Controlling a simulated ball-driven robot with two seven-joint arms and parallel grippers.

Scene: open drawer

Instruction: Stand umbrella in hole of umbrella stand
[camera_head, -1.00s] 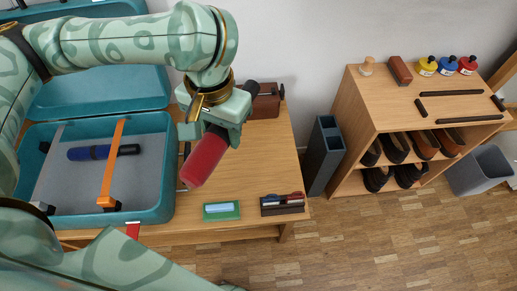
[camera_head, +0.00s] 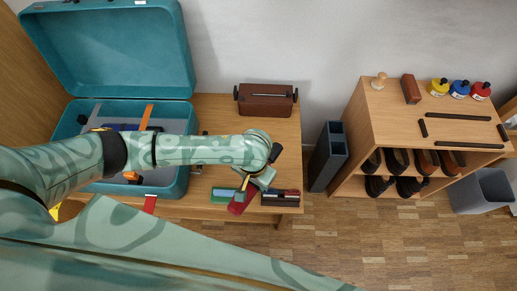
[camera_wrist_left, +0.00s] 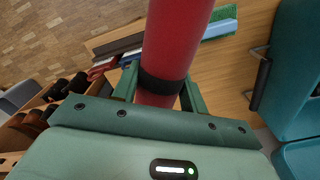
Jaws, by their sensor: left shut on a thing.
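My left gripper (camera_head: 259,180) is shut on a red folded umbrella (camera_head: 239,205) above the front right of the table. In the wrist view the red umbrella (camera_wrist_left: 176,45) runs up between the fingers, with a black band at the grip. In the head view the umbrella is tilted, and the gripper partly covers it. The dark grey umbrella stand (camera_head: 327,160) is on the floor right of the table, with open compartments on top. The umbrella is apart from it, to its left. A blue umbrella (camera_head: 120,127) lies in the suitcase, mostly hidden by my arm. My right gripper is not in view.
The open teal suitcase (camera_head: 183,182) fills the table's left. A brown box (camera_head: 266,98) stands at the table's back. A green brush (camera_head: 222,195) and a dark tray (camera_head: 285,198) lie near the front edge. A shoe shelf (camera_head: 385,103) stands close right of the stand.

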